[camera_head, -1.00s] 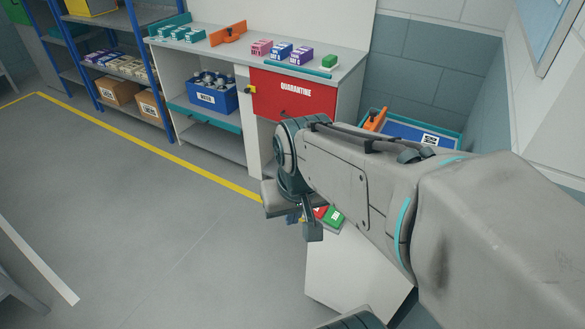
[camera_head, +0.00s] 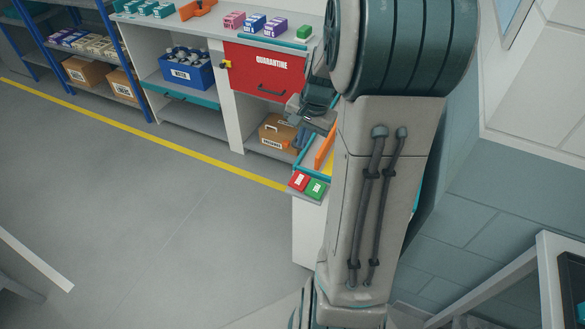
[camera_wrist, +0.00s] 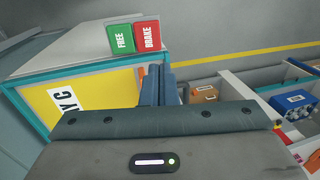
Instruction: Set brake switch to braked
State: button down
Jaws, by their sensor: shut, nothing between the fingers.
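The brake switch has a red pad marked BRAKE (camera_wrist: 148,35) and a green pad marked FREE (camera_wrist: 121,38), side by side on a pale top panel in the wrist view. In the head view the red pad (camera_head: 299,181) and green pad (camera_head: 316,189) sit at the near corner of the white cabinet, left of my forearm. I cannot tell which pad is pressed. My gripper (camera_head: 302,138) is beyond the switch in the head view, partly hidden by my arm. In the wrist view my gripper (camera_wrist: 158,86) shows shut and empty, apart from the pads.
An orange piece (camera_head: 325,150) stands just beyond the switch, close to my gripper. A counter with a red QUARANTINE drawer (camera_head: 268,70) and a cardboard box (camera_head: 278,131) lies behind. A yellow panel (camera_wrist: 85,105) faces the wrist camera.

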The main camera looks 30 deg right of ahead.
aim_at(294, 178)
jog(key=shift+f, duration=0.1)
jog(key=f, duration=0.4)
jog(key=w+a+f+p, duration=0.1)
jog(key=f, duration=0.4)
jog(key=w+f, duration=0.1)
jog(key=f, duration=0.3)
jog(key=shift+a+f+p, duration=0.3)
jog(key=shift+a+p, duration=0.05)
jog(key=shift+d, duration=0.1)
